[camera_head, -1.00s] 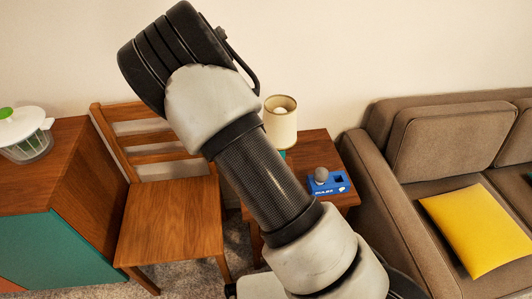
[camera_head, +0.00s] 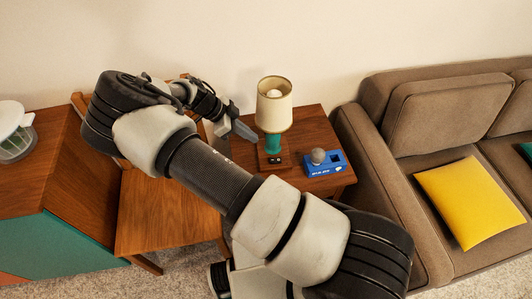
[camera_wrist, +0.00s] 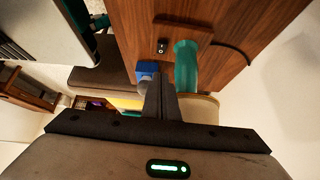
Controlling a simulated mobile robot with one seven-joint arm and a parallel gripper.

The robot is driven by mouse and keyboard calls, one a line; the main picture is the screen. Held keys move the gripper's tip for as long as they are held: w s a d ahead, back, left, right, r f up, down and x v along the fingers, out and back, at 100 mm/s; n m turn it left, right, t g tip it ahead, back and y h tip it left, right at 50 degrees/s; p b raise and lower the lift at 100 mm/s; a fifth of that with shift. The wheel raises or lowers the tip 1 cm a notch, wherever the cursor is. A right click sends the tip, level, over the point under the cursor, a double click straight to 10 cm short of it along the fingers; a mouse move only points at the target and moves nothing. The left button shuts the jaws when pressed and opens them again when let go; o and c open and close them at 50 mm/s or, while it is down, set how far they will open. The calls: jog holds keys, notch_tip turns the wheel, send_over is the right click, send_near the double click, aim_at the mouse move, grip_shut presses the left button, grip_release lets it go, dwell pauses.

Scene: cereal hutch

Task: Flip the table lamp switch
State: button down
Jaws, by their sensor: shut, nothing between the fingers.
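The table lamp has a cream shade (camera_head: 274,104) with a bulb showing in its open top, a teal stem (camera_head: 273,144) and a wooden base. Its small black switch (camera_head: 275,160) sits on the front of the base. The switch also shows in the wrist view (camera_wrist: 162,48), beside the teal stem (camera_wrist: 187,68). My gripper (camera_head: 252,136) is shut and empty, just left of the lamp stem and below the shade. In the wrist view its closed fingers (camera_wrist: 160,88) point toward the base, apart from the switch. The shade is partly hidden behind the fingers there.
The lamp stands on a wooden side table (camera_head: 310,120). A blue box (camera_head: 325,168) with a grey ball sits to its right. A brown sofa (camera_head: 390,190) is close on the right, and a wooden chair (camera_head: 150,215) on the left. A dark cord (camera_wrist: 232,50) runs from the base.

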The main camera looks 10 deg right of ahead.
send_over(274, 160)
jog(key=a, duration=0.3)
jog(key=f, duration=0.7)
jog(key=shift+w+d+f, duration=0.1)
jog(key=shift+d+f, duration=0.15)
notch_tip(274, 160, down, 4)
jog(key=shift+r, duration=0.25)
jog(key=shift+a+f, duration=0.1)
jog(key=shift+f, duration=0.4)
